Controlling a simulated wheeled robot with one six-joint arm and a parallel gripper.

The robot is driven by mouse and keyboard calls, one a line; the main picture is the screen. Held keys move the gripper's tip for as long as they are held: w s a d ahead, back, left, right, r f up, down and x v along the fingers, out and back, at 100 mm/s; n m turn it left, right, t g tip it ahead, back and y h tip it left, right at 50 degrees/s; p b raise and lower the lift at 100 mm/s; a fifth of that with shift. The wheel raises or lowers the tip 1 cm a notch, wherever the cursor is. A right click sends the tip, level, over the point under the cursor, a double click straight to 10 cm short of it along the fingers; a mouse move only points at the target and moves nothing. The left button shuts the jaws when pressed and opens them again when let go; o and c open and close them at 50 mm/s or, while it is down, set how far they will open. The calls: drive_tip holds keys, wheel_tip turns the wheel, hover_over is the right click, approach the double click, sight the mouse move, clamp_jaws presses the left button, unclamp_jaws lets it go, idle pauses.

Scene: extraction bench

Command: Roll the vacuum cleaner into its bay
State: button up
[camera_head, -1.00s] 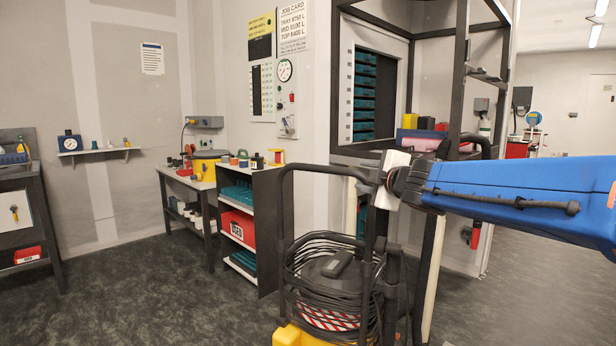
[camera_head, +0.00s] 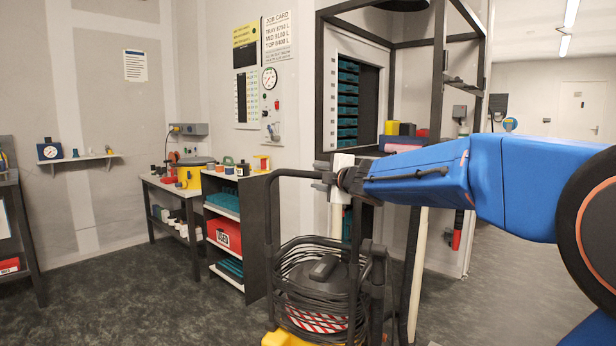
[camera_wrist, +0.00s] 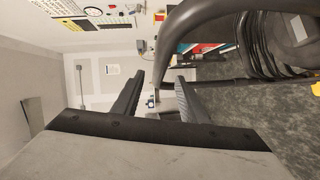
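The vacuum cleaner (camera_head: 320,308) stands upright on the dark floor, with black cable or hose coiled around its drum, a red-white striped band, a yellow base and a tall dark tube handle (camera_head: 292,173). My gripper (camera_head: 328,181) is at the upper right part of the handle. In the wrist view, the two fingers of my gripper (camera_wrist: 160,82) are apart, and the curved handle (camera_wrist: 176,42) passes at their tips, nearer the right finger. A gap shows beside the left finger. Firm contact cannot be told. No bay is clearly marked in view.
A dark frame rack (camera_head: 438,70) stands behind the cleaner at right. A shelf unit (camera_head: 257,215) with a red box and a workbench (camera_head: 165,183) stand behind at left. A wall shelf (camera_head: 92,157) is farther left. Floor is clear at front left and at right.

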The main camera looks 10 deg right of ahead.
sight(311, 175)
drive_tip(key=x, duration=0.7)
drive_tip(key=shift+w+f, duration=0.1)
drive_tip(key=shift+w, duration=0.2)
drive_tip(key=shift+a, duration=0.1)
clamp_jaws()
